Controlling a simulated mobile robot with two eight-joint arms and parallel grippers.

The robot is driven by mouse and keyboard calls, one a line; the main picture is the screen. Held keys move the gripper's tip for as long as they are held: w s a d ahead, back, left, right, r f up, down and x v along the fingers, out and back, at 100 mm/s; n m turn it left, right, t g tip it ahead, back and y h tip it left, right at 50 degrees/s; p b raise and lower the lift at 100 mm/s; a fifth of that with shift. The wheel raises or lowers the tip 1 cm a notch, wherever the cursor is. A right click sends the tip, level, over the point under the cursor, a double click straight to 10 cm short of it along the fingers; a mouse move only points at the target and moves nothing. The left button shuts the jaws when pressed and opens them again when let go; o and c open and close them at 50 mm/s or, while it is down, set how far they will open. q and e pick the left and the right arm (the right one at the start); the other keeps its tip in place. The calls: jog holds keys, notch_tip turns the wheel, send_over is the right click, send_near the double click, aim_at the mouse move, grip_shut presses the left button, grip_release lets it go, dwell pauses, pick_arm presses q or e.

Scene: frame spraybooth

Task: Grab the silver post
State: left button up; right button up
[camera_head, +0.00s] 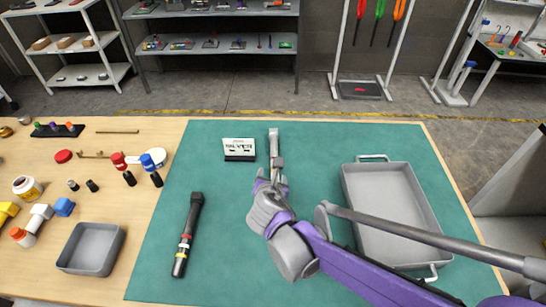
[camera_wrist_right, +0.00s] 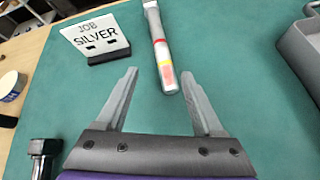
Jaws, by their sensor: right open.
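The silver post (camera_head: 274,142) lies on the green mat (camera_head: 330,140), its near part hidden by my right gripper (camera_head: 271,182) in the head view. In the right wrist view the silver post (camera_wrist_right: 157,42) has red, yellow and orange marks at its near end. My right gripper (camera_wrist_right: 158,85) is open, with the post's near end ahead of its fingertips and nothing held. A white card reading "JOB SILVER" (camera_wrist_right: 96,36) stands in a black base left of the post; it is the card (camera_head: 239,148) in the head view. My left gripper is not in view.
A black banded post (camera_head: 187,236) lies on the mat left of my gripper. A grey handled tray (camera_head: 382,205) is on the right. A small grey bin (camera_head: 91,249), bottles, caps and blocks cover the wooden table's left side. Shelves (camera_head: 215,30) stand behind.

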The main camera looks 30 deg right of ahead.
aim_at(272, 159)
jog(key=w+n, duration=0.1)
jog(key=n, duration=0.2)
jog(key=shift+w+d+f+t, duration=0.1)
jog(key=shift+w+d+t, duration=0.25)
jog(key=shift+t, duration=0.05)
jog(key=shift+w+d+f+n, duration=0.1)
jog(key=shift+w+n, duration=0.2)
jog(key=b+x, duration=0.1)
jog(key=x, duration=0.3)
jog(key=shift+w+d+f, duration=0.1)
jog(key=shift+w+d, duration=0.05)
jog(key=shift+w, duration=0.1)
jog(key=x, duration=0.2)
jog(key=d+x, duration=0.1)
jog(key=x, duration=0.1)
jog(key=shift+w, duration=0.1)
jog(key=shift+w+d+f, duration=0.25)
jog(key=shift+w+d, duration=0.05)
jog(key=shift+w, duration=0.1)
grip_shut()
